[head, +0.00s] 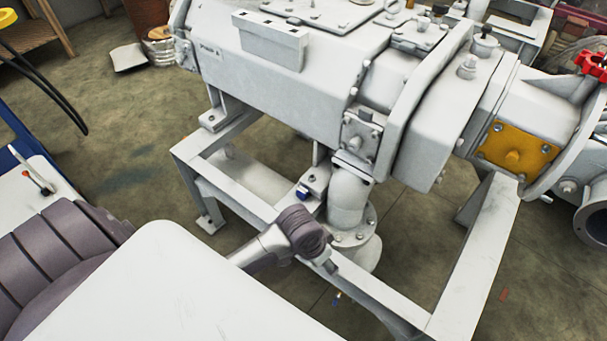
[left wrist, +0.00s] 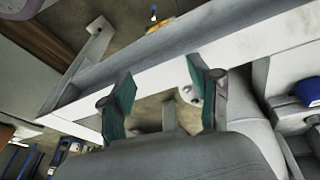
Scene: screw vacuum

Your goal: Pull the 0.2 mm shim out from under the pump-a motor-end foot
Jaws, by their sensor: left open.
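The pump marked as pump A (head: 270,85) is a big light-grey casing on a grey steel frame. One foot (head: 316,182) stands on the frame near the pipe elbow, with a small blue part (head: 302,192) at its edge. Another foot (head: 214,117) sits further left. I cannot tell which is the motor-end foot, and no shim can be made out. My left gripper (head: 327,263) is at the frame's front rail, in front of and below the blue part. In the left wrist view its teal-padded fingers (left wrist: 160,72) are apart and empty; a blue part (left wrist: 308,92) is at right.
The front frame rail (head: 375,293) runs close to my left gripper. A flanged pipe elbow (head: 348,195) stands just behind it. An orange-yellow plate (head: 516,147) is on the right part of the machine. Open floor (head: 125,165) lies to the left.

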